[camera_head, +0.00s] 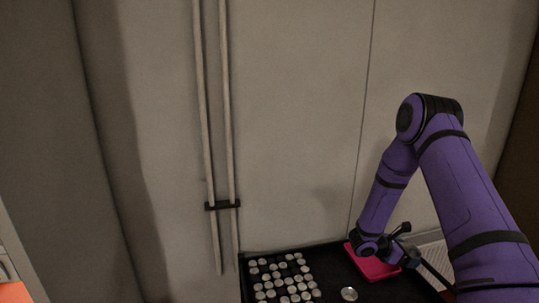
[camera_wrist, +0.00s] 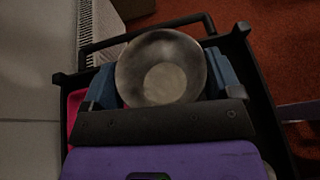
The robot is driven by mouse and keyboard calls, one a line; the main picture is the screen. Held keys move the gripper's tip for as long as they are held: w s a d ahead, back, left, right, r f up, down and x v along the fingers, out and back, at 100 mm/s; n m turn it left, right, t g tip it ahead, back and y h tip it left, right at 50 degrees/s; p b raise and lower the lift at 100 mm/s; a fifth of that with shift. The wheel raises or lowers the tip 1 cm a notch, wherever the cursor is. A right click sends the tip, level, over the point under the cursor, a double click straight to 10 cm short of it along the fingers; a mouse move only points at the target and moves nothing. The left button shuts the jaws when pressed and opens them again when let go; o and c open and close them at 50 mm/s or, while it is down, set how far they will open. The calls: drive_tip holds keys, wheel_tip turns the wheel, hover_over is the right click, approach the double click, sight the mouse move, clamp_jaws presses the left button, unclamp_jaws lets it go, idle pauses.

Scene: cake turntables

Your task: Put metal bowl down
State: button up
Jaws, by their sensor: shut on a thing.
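The metal bowl (camera_wrist: 160,82), round, grey and shiny with a paler flat bottom, sits between the blue fingers of my gripper (camera_wrist: 162,76) in the wrist view. The fingers press on its left and right sides, so my gripper is shut on it. In the head view my gripper (camera_head: 392,250) is low at the right, over or beside a pink tray (camera_head: 374,268) on a black table (camera_head: 330,262). The bowl cannot be made out there, being hidden by my wrist. I cannot tell whether the bowl touches anything below.
Several small silver round pieces (camera_head: 283,280) stand in rows on the left of the black table. A lone silver disc (camera_head: 349,293) lies near its front. A grey wall (camera_head: 300,120) with two vertical pipes (camera_head: 217,130) rises behind. A white radiator (camera_head: 432,250) is at the right.

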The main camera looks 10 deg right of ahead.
drive_tip(key=w+a+r+n+t+y, duration=0.4)
drive_tip(key=a+r+n+t, duration=0.3)
drive_tip(key=a, duration=0.5)
drive_tip(key=w+a+r+n+t+y, duration=0.5)
drive_tip(key=w+a+r+n+t, duration=0.1)
drive_tip(key=a+r, duration=0.5)
drive_tip(key=shift+w+a+r+n+t, duration=0.15)
drive_tip(key=shift+w+a+n+t, duration=0.3)
drive_tip(key=shift+a+n, duration=0.6)
drive_tip(key=shift+d, duration=0.15)
